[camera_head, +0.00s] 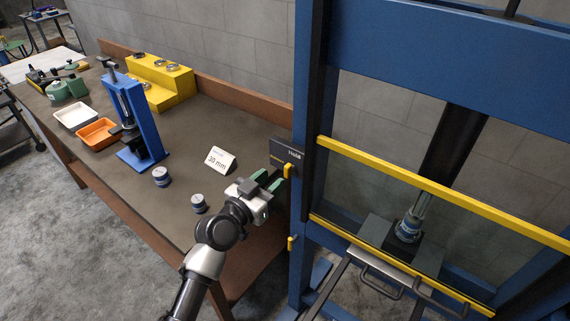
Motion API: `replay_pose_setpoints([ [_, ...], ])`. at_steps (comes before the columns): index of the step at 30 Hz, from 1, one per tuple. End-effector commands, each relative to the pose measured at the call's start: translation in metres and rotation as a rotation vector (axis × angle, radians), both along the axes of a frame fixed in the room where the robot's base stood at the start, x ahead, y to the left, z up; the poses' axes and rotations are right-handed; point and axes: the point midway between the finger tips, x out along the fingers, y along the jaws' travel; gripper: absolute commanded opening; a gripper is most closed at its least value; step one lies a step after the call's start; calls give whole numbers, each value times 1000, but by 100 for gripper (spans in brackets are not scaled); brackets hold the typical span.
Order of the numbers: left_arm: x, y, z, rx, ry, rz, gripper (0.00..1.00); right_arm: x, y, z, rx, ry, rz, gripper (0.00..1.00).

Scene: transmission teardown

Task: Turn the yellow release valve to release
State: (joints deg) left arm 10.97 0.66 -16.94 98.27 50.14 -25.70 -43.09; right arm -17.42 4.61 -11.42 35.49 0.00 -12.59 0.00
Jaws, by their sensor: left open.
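A small yellow lever (288,170) sticks out from the blue press's left post, just below a dark label plate (287,153). It looks like the release valve, but its exact setting is too small to tell. My left gripper (269,180) is open, its green-padded fingers pointing at the lever from the left. The fingertips are very close to it; I cannot tell whether they touch. My right gripper is not in view.
The blue press frame (304,120) has a yellow-edged guard (430,187) across its front. A second yellow piece (291,243) sits lower on the post. The workbench (215,120) holds a 30 mm sign (220,160), dark cylinders, trays and a small blue press (146,125).

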Motion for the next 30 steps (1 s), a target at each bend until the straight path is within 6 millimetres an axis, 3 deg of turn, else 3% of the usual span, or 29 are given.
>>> replay_pose_setpoints([
  [9,42,-30,0,0,1,0,40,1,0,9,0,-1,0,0],
  [22,50,-36,-1,1,2,0,40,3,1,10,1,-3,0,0],
  [30,50,-36,-1,1,2,1,1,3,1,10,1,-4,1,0],
])
